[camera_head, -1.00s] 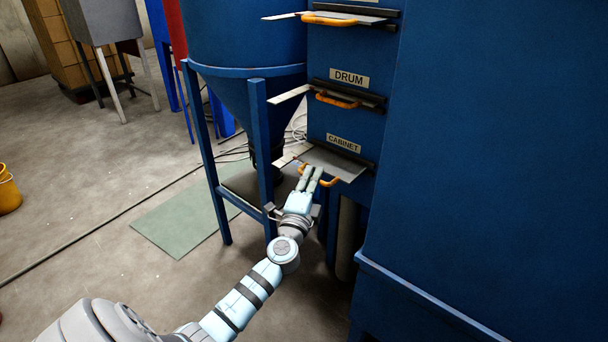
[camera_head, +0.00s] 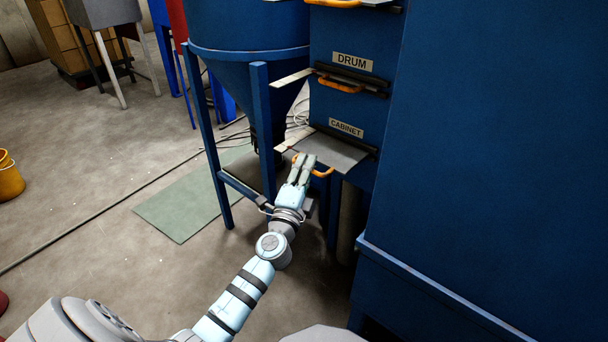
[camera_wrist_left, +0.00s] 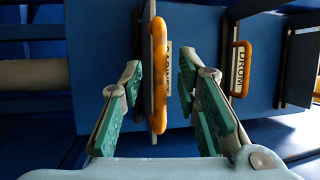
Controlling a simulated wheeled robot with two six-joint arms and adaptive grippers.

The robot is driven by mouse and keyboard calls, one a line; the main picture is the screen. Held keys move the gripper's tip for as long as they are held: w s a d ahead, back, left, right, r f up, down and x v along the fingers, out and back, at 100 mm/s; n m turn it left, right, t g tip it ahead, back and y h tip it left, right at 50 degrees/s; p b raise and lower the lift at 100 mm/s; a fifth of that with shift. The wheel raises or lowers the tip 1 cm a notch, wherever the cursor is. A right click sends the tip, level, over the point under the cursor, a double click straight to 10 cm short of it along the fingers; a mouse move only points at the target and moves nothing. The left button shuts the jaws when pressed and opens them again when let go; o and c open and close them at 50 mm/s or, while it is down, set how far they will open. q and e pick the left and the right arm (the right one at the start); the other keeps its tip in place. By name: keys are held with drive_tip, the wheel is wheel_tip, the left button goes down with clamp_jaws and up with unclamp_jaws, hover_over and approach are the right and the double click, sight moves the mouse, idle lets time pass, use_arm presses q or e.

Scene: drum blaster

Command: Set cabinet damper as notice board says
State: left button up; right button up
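The cabinet damper is a grey slide plate (camera_head: 338,153) sticking out of a slot under the CABINET label (camera_head: 346,128), with an orange handle (camera_head: 323,172) on its front edge. My left gripper (camera_head: 304,161) is at this handle. In the left wrist view, the handle (camera_wrist_left: 159,75) stands between the two spread fingers, with a gap on each side; the fingers are open. The plate appears nearly edge-on there. A pale strip (camera_head: 294,140) lies along the plate's left side; its markings are too small to read. The notice board is not recognisable in view. My right gripper is not in view.
Above is the drum damper with its orange handle (camera_head: 340,86) under the DRUM label (camera_head: 352,62); another orange handle (camera_head: 335,3) is higher. A blue hopper on legs (camera_head: 262,110) stands close left. A large blue housing (camera_head: 490,150) fills the right. Open floor lies left.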

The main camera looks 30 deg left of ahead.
use_arm(q)
drive_tip(key=v, duration=1.2)
